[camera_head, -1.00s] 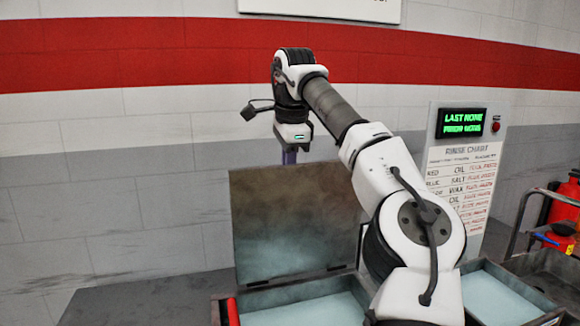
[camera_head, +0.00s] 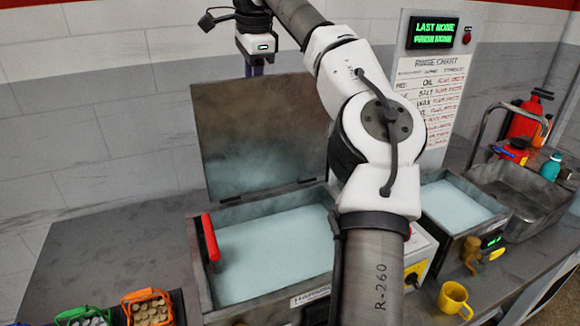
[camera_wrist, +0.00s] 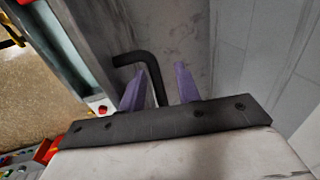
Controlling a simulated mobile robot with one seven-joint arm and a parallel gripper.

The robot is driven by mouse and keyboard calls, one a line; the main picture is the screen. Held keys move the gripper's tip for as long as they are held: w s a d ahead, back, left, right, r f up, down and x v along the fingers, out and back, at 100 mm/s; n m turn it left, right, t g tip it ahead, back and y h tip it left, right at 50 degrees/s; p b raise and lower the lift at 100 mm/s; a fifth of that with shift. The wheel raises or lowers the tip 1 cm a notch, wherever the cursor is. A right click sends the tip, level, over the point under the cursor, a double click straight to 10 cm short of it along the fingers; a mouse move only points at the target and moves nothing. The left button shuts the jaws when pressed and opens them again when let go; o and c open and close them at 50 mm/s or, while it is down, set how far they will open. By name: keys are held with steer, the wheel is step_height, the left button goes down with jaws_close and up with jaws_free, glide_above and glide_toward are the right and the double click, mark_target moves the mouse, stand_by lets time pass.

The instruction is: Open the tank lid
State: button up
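The tank lid (camera_head: 262,135) is a dark grey plate standing raised, close to upright, along the back edge of the tank (camera_head: 318,292). The tank's pale blue liquid is exposed. My gripper hangs pointing down at the lid's top edge; in the head view its fingertips are mostly hidden by the lid. In the wrist view my gripper (camera_wrist: 160,82) has two purple fingers spread apart. A black bent handle (camera_wrist: 138,58) runs between them, nearer the left finger. A gap shows between the handle and the right finger, so it is not clamped.
A red bar (camera_head: 211,238) stands at the tank's left side. A smaller tank (camera_head: 478,236) and an empty grey tray (camera_head: 540,215) are to the right. A yellow mug (camera_head: 455,299) stands in front. Orange (camera_head: 166,310) and green baskets sit front left. The bench at left is clear.

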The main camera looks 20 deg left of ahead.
steer(key=shift+s+d, duration=0.35)
steer(key=shift+d, duration=0.05)
steer(key=s+d+f, duration=0.3)
steer(key=s+d, duration=0.6)
steer(key=s+d+f+b, duration=0.9)
steer(key=f+b, duration=0.2)
steer(key=f, duration=0.2)
steer(key=shift+s+d+b, duration=0.25)
steer(key=shift+b, duration=0.05)
